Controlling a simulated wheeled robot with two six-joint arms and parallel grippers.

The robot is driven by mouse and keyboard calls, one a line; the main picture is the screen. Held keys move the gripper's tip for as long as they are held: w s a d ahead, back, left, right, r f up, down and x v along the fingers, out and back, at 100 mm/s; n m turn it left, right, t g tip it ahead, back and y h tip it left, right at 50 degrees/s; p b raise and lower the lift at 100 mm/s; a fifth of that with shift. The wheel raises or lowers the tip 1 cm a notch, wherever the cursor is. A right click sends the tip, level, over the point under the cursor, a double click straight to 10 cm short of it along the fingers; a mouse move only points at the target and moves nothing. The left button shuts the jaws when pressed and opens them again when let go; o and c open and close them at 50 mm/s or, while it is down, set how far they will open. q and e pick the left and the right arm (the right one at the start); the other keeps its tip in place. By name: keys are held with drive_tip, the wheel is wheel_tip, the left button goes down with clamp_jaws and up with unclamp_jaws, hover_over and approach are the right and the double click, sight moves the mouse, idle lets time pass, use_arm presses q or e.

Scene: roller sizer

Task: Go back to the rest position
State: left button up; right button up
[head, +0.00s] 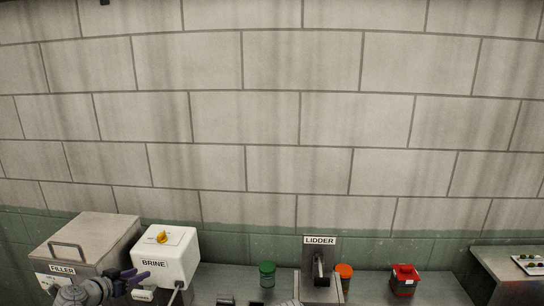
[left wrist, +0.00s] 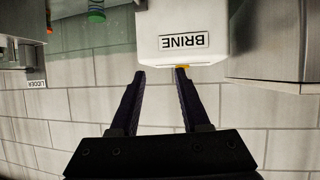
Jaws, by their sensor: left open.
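My left gripper (head: 132,277) is low at the left in the head view, in front of the FILLER and BRINE machines. Its two dark fingers stand apart with nothing between them. In the left wrist view, the open gripper (left wrist: 160,72) points at the white BRINE box (left wrist: 181,32), which appears upside down, with its label just beyond the fingertips. I cannot tell whether the fingers touch the box. My right gripper cannot be made out in either view.
The grey FILLER machine (head: 90,243) and white BRINE box (head: 165,256) stand at left. The LIDDER (head: 320,270) stands between a green-lidded jar (head: 267,274) and an orange-lidded jar (head: 344,275). A red-topped container (head: 404,279) is further right. A tray (head: 529,265) lies on the right-hand surface.

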use_arm(q)
drive_tip(key=s+d+f+m+g+h+b, duration=0.1)
drive_tip(key=s+d+f+g+b, duration=0.3)
drive_tip(key=d+f, duration=0.65)
drive_tip(key=s+d+f+m+g+h+b, duration=0.1)
drive_tip(key=s+d+f+g+b, duration=0.45)
drive_tip(key=d, duration=0.85)
drive_tip(key=s+d+f+g+y+b, duration=0.3)
drive_tip(key=s+d+f+y+b, duration=0.3)
drive_tip(key=s+d+f, duration=0.4)
wheel_tip(320, 180, down, 3)
drive_tip(key=shift+s+r+n+y+b, duration=0.15)
drive_tip(key=shift+s+n+y+b, duration=0.25)
drive_tip(key=shift+s, duration=0.45)
